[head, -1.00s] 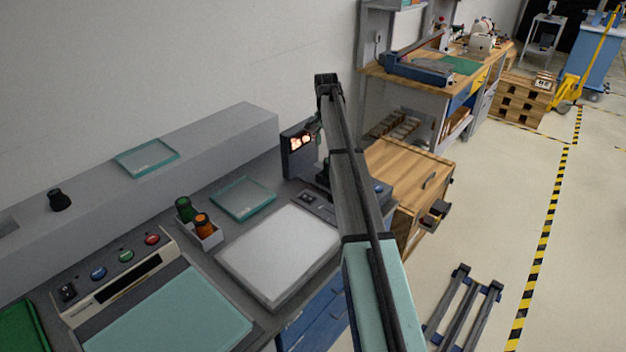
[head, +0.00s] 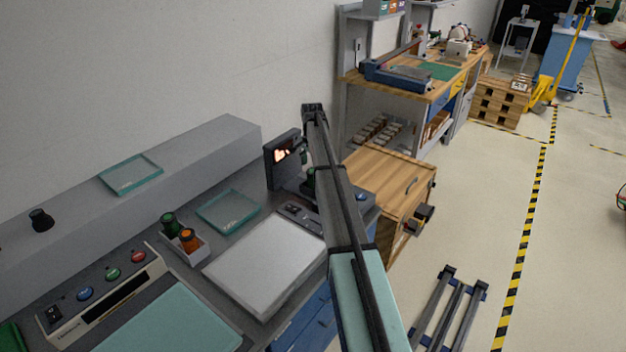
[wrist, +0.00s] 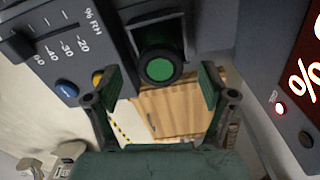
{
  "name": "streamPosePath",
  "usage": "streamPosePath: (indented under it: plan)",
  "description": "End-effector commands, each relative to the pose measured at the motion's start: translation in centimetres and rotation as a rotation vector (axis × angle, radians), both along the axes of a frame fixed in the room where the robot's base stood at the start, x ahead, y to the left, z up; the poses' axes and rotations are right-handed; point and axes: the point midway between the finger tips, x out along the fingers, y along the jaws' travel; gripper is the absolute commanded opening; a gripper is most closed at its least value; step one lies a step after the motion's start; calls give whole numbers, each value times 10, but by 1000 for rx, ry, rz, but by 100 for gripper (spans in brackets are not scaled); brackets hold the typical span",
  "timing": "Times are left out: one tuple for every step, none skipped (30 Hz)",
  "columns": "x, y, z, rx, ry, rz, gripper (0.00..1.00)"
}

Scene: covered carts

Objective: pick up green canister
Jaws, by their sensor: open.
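A dark-rimmed canister with a round green face (wrist: 160,68) is in the upper middle of the wrist view. It lies between the two fingers of my gripper (wrist: 160,82), which are spread open with gaps on both sides. In the head view a bit of green (head: 310,178) shows beside my arm, by the dark display unit; my arm hides most of it. Another green canister with a dark cap (head: 169,224) stands in a small white tray, next to an orange canister (head: 189,240).
A scale panel (wrist: 62,45) is at left. A white plate (head: 265,262) and glass dish (head: 228,210) lie on the bench. A wooden cabinet (head: 385,180) stands beyond.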

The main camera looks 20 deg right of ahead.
Motion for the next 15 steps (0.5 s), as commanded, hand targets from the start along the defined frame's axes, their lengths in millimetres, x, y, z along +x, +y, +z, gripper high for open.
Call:
streamPosePath:
  plan:
    - [0, 0, -2, 0, 0, 0, 82]
    - [0, 0, -4, 0, 0, 0, 82]
    - [0, 0, -5, -1, -1, 0, 82]
    - [0, 0, -6, -1, -1, 0, 82]
    - [0, 0, -7, 0, -1, 0, 82]
    - [0, 0, -8, 0, 0, 0, 82]
    - [0, 0, -10, 0, 0, 0, 82]
    - [0, -1, -12, 0, 1, 0, 82]
    - [0, -1, -15, 1, 1, 0, 82]
    - [0, -1, -17, 1, 1, 0, 82]
    - [0, -2, -21, 1, 1, 0, 82]
    - [1, -2, -26, 1, 1, 0, 82]
    - [1, -3, -30, 0, 2, 1, 82]
    - [1, -3, -33, 0, 2, 1, 82]
    - [1, -3, -40, 1, 1, 1, 82]
